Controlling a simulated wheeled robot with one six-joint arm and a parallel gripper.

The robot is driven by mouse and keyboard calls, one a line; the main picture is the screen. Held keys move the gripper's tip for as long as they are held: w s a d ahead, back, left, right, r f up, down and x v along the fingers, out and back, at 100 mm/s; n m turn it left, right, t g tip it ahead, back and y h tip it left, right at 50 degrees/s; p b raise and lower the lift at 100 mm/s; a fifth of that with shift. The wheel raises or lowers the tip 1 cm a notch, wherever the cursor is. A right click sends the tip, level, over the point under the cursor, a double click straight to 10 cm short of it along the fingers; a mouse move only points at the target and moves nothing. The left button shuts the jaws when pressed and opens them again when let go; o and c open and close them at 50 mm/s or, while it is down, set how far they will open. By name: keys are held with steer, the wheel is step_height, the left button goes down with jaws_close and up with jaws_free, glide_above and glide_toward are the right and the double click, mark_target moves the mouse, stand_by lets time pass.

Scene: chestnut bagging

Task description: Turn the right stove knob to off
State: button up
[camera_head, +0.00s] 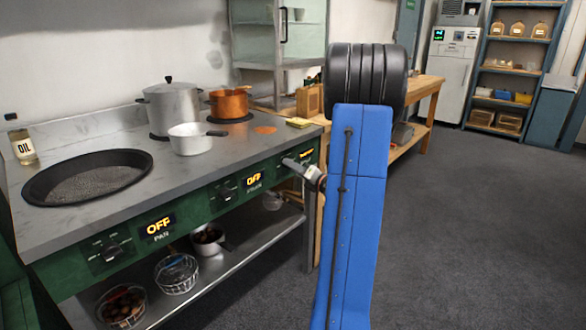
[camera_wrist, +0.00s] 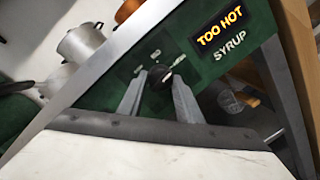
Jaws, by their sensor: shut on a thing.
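The right stove knob (camera_wrist: 158,76) is dark and sits on the green front panel in the wrist view, beside a display (camera_wrist: 221,34) reading "TOO HOT" over the word "SYRUP". My gripper (camera_wrist: 160,85) has one finger on each side of the knob and is shut on it. In the head view my gripper (camera_head: 292,164) reaches the right end of the stove front (camera_head: 205,193), and it hides the right knob there. The other two displays, at the pan (camera_head: 158,227) and the middle knob (camera_head: 254,180), read "OFF".
On the stove top stand a large steel pot (camera_head: 173,112), a white saucepan (camera_head: 190,142), a copper pot (camera_head: 229,104) and a wide black pan (camera_head: 87,178). A lower shelf (camera_head: 225,262) holds baskets and a pot. The floor to the right is clear.

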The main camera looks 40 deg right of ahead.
steer(key=shift+d+m+g+y, duration=0.15)
steer(key=shift+m+y, duration=0.65)
steer(key=shift+m, duration=5)
steer(key=shift+d+m+g+y, duration=0.15)
steer(key=shift+m+y, duration=0.65)
steer(key=shift+m, duration=5)
steer(key=shift+d+m+y, duration=0.15)
steer(key=shift+m+y, duration=0.65)
steer(key=shift+m, duration=5)
steer(key=o, duration=1)
steer(key=shift+o, duration=0.2)
